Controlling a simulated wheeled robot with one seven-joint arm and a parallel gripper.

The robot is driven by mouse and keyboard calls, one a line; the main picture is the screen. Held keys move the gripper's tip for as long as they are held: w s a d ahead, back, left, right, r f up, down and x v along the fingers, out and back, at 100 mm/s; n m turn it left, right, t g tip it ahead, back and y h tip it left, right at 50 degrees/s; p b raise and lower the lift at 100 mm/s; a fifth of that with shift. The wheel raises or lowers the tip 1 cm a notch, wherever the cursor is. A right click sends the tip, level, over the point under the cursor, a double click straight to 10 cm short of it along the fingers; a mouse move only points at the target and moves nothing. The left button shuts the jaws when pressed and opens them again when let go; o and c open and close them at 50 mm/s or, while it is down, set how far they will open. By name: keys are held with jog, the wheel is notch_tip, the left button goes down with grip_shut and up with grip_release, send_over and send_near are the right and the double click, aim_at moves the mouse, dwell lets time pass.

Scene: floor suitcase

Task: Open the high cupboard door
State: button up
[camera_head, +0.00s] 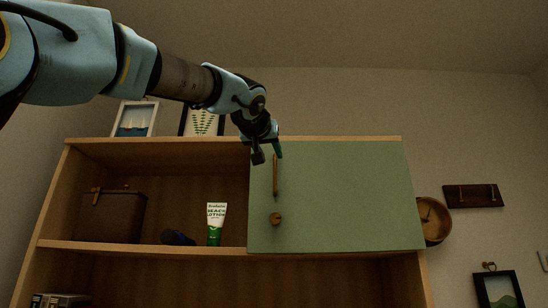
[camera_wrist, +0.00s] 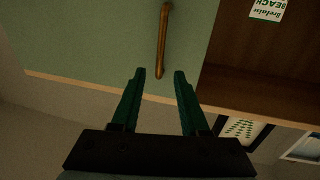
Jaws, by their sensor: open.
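The green cupboard door (camera_head: 345,195) covers the right half of the high cupboard and looks shut. My gripper (camera_head: 267,156) is at the door's upper left corner, by the handle's top end. In the wrist view, which looks upside down, the door (camera_wrist: 90,45) fills the left. My gripper (camera_wrist: 159,73) is open, and the end of the handle (camera_wrist: 163,40) appears between its fingertips. I cannot tell whether they touch it.
The open left half of the cupboard (camera_head: 165,245) holds a brown case (camera_head: 111,216), a dark object (camera_head: 178,238) and a lotion tube (camera_head: 216,223). Framed pictures (camera_head: 136,118) stand on top. A round clock (camera_head: 434,221) and a dark rack (camera_head: 473,196) hang at right.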

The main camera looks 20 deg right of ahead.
aim_at(275, 164)
jog(key=p+x, duration=0.2)
jog(key=x, duration=0.2)
jog(key=shift+w+d+r, duration=0.15)
jog(key=shift+w+d, duration=0.05)
jog(key=shift+w, duration=0.05)
jog(key=shift+w+d+f+p, duration=0.2)
jog(key=shift+w+d+p, duration=0.2)
jog(key=shift+w, duration=0.2)
jog(key=shift+c, duration=0.2)
grip_shut()
dwell(0.6)
